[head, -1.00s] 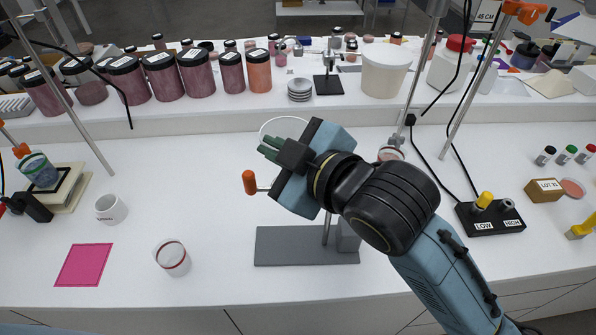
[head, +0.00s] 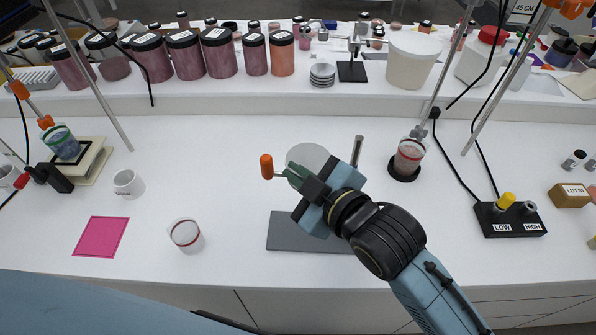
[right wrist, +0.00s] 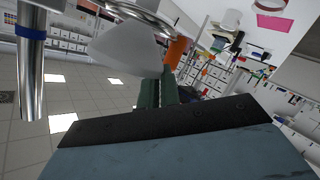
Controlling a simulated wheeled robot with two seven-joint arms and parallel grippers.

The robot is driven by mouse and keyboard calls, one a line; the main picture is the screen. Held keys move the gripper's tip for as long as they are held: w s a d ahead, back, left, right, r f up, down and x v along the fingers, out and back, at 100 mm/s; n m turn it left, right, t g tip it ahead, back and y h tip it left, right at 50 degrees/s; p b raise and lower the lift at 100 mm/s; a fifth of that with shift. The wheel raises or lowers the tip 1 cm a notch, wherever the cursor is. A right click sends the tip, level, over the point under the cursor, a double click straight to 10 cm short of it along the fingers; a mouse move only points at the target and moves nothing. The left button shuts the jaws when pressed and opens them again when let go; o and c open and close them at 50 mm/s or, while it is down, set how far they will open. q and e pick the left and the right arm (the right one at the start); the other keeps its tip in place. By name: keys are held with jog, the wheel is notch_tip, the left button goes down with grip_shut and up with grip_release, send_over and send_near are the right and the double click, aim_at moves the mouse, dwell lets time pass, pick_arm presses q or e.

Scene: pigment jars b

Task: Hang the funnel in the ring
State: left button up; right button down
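The funnel (head: 308,153) shows in the head view as a pale disc at the middle of the bench, above the grey stand base (head: 290,238). My right gripper (head: 293,173) has its green fingers shut on the funnel's near-left rim. In the right wrist view the fingers (right wrist: 153,92) meet the edge of the translucent cone (right wrist: 122,52). A metal ring (right wrist: 150,14) lies at the cone's narrow side; whether the funnel rests in it I cannot tell. The ring is hidden in the head view. My left gripper is out of view.
The stand's metal post (head: 357,150) rises just behind my right gripper. An orange knob (head: 267,166) sticks out left of the funnel. A jar (head: 408,155) stands to the right, a white cup (head: 186,235) and pink mat (head: 101,237) to the left.

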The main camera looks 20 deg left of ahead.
jog(key=shift+f, duration=0.15)
jog(key=shift+f, duration=0.45)
jog(key=c, duration=1.6)
grip_release()
jog(key=v, duration=0.8)
jog(key=r+b+v, duration=0.1)
jog(key=v, duration=0.3)
jog(key=shift+r, duration=0.1)
